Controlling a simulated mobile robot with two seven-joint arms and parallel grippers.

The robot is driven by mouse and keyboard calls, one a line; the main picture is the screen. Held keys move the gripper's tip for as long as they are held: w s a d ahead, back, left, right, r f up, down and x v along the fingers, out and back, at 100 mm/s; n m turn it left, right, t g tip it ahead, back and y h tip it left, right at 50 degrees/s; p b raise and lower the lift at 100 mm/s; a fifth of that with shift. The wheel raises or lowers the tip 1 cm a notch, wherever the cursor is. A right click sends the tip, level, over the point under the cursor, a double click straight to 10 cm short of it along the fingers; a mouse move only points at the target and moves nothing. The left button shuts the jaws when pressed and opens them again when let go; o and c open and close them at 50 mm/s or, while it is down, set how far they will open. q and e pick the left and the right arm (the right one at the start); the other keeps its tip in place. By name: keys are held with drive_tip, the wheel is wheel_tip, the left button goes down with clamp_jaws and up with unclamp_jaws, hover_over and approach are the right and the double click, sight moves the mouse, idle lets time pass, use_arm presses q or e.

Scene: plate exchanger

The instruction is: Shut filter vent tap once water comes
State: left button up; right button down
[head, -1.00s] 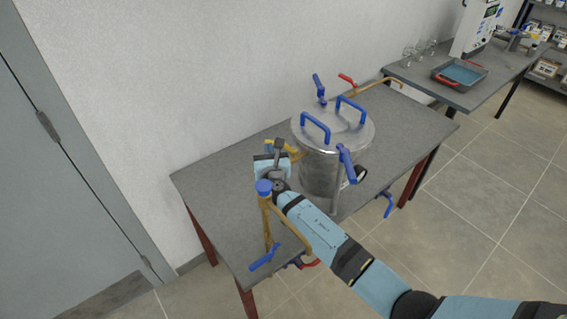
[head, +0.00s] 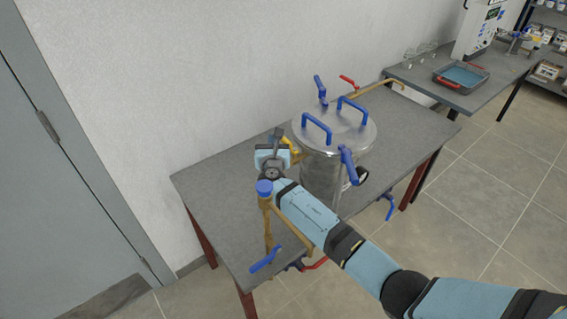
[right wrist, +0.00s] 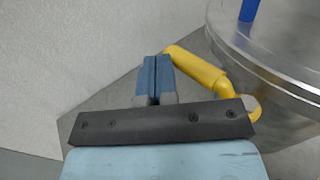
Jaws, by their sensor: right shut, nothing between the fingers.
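The steel filter vessel (head: 322,172) stands upright on the grey table, with blue handles on its lid (head: 335,128). A yellow curved lever or spout (head: 293,150) is at the vessel's left side. It also shows in the right wrist view (right wrist: 197,68), joining the vessel wall (right wrist: 272,75). I cannot tell which fitting is the vent tap, and no water shows. My right gripper (head: 278,133) is shut and empty just left of the yellow part. In the right wrist view its closed blue fingers (right wrist: 155,72) are beside the yellow part's end; contact is unclear. My left gripper is not in view.
A brass pipe with a blue cap (head: 265,188) rises at the near left table edge, close to my right arm. Blue and red levers (head: 265,260) hang at the front. A wall stands behind.

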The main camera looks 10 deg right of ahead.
idle(0.5)
wheel_tip(320, 180, up, 20)
drive_tip(key=f+p, duration=0.1)
drive_tip(key=p, duration=0.1)
drive_tip(key=s+d+f+m+g, duration=0.4)
drive_tip(key=s+f+m, duration=0.4)
drive_tip(key=s, duration=0.3)
drive_tip(key=s+d+f+m+g, duration=0.3)
drive_tip(key=s+d+f+m, duration=0.1)
drive_tip(key=s+f+m, duration=0.6)
drive_tip(key=s+d+f+m+g+y, duration=0.15)
drive_tip(key=s+m+g, duration=0.4)
drive_tip(key=s, duration=0.95)
drive_tip(key=s+d+m+g+y, duration=0.25)
drive_tip(key=s+m, duration=0.55)
drive_tip(key=s, duration=0.7)
drive_tip(key=w+a+f+n+t+y+p, duration=0.1)
drive_tip(key=w+a+f+t+y+p, duration=0.2)
drive_tip(key=w+a+f+t, duration=0.3)
wheel_tip(320, 180, down, 3)
drive_tip(key=shift+a+f+t+p, duration=0.2)
drive_tip(key=shift+t+p, duration=0.6)
drive_tip(key=shift+t, duration=0.4)
